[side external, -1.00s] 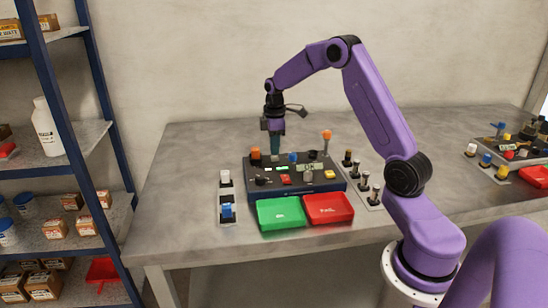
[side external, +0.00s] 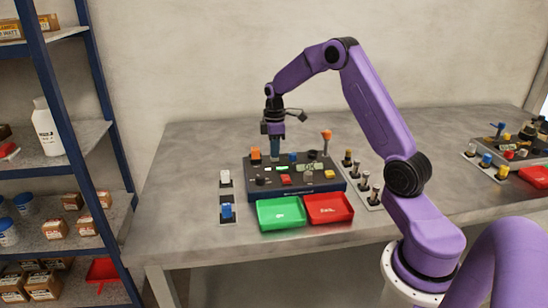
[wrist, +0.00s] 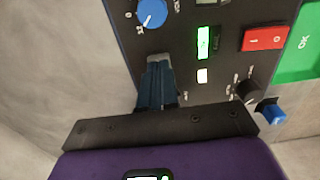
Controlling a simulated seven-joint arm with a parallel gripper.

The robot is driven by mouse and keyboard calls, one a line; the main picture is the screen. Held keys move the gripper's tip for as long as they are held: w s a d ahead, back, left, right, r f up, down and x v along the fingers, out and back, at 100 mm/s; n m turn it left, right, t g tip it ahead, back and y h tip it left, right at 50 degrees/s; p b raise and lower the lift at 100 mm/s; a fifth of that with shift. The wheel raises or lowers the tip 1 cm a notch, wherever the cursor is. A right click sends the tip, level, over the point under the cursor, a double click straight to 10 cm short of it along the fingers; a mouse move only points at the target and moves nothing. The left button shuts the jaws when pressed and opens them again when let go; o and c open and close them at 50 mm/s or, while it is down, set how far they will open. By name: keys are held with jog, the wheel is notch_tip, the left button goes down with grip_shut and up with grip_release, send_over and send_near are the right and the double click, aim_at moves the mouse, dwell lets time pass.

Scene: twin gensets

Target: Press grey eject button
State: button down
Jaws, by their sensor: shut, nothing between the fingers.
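The dark blue control panel (side external: 300,191) lies on the grey table, with knobs, switches, lit displays and coloured buttons on top. My gripper (side external: 275,158) points down at the panel's back left part, its fingers shut and empty. In the wrist view my gripper's fingertips (wrist: 157,60) are together over the panel (wrist: 180,30), near the blue knob (wrist: 151,12) and the lit green display (wrist: 205,42). I cannot make out a grey eject button; the fingers hide the spot under them. Whether the tips touch the panel I cannot tell.
A green tray (side external: 280,226) and a red tray (side external: 329,221) stand in front of the panel. An orange-topped lever (side external: 326,136) rises at its back right. Switch plates flank it. A second panel (side external: 515,146) is far right. The table's left side is clear.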

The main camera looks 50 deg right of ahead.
jog(key=shift+f, duration=0.15)
notch_tip(320, 180, up, 12)
dwell(1.7)
jog(key=s+a+n, duration=0.1)
jog(key=s+a, duration=0.6)
jog(key=a, duration=0.5)
jog(key=s+a+n, duration=0.1)
jog(key=s+a, duration=0.5)
jog(key=a, duration=0.5)
jog(key=s+a+f, duration=0.1)
jog(key=s, duration=1)
jog(key=s+a+f+n, duration=0.1)
jog(key=s+a+f, duration=0.1)
jog(key=s, duration=0.9)
jog(key=shift+f+n, duration=0.25)
jog(key=shift+n, duration=0.05)
